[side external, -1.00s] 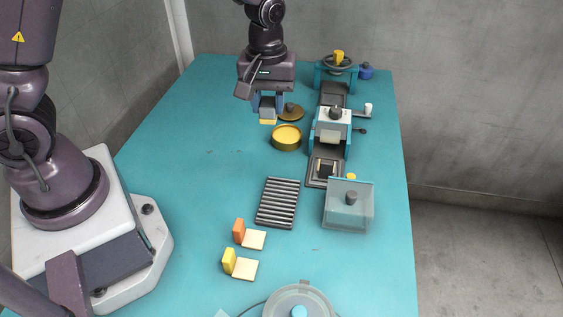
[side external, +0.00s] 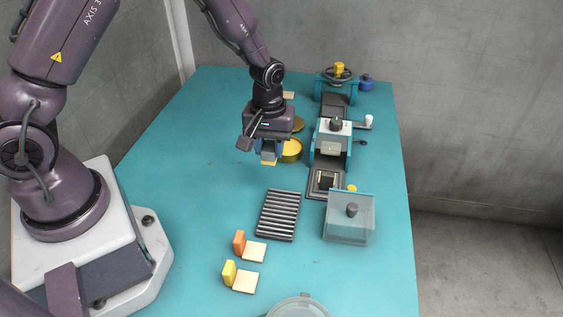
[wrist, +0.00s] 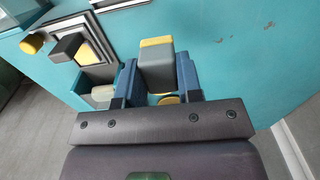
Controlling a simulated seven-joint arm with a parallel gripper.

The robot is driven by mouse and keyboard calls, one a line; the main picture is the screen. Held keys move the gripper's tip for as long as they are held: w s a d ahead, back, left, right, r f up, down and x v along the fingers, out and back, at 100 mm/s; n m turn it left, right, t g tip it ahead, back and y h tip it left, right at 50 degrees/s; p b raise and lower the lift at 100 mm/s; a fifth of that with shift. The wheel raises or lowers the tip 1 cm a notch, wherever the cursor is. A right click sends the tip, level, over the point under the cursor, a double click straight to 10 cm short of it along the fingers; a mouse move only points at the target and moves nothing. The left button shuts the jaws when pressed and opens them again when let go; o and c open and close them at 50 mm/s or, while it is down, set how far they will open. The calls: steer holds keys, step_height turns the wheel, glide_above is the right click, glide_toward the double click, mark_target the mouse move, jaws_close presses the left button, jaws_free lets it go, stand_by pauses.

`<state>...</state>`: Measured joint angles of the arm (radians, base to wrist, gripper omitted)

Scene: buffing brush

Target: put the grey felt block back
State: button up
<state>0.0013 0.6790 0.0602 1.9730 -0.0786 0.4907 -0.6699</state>
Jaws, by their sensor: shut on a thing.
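My gripper (side external: 269,150) is shut on the grey felt block (side external: 268,157) and holds it above the table, just left of the round yellow tin (side external: 291,151). The block is grey with a yellow face at its lower end. In the wrist view the grey block (wrist: 157,70) sits between the two blue fingers, its yellow end outward. A pale square pad (side external: 289,95) lies bare at the back, partly hidden by my arm. An orange block (side external: 239,241) and a yellow block (side external: 229,272) stand beside two more pale pads (side external: 254,252) in front.
A dark ribbed rack (side external: 278,215) lies in front of my gripper. A teal clamp fixture (side external: 332,142) and a clear box (side external: 348,222) with a grey knob stand on the right. A brass-coloured lid (side external: 298,124) is behind the tin. The table's left middle is clear.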

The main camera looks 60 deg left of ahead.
mark_target(282, 175)
steer(key=w+f, duration=0.3)
steer(key=shift+f, duration=1.85)
steer(key=o, duration=0.9)
steer(key=shift+f, duration=0.15)
steer(key=shift+o, duration=0.2)
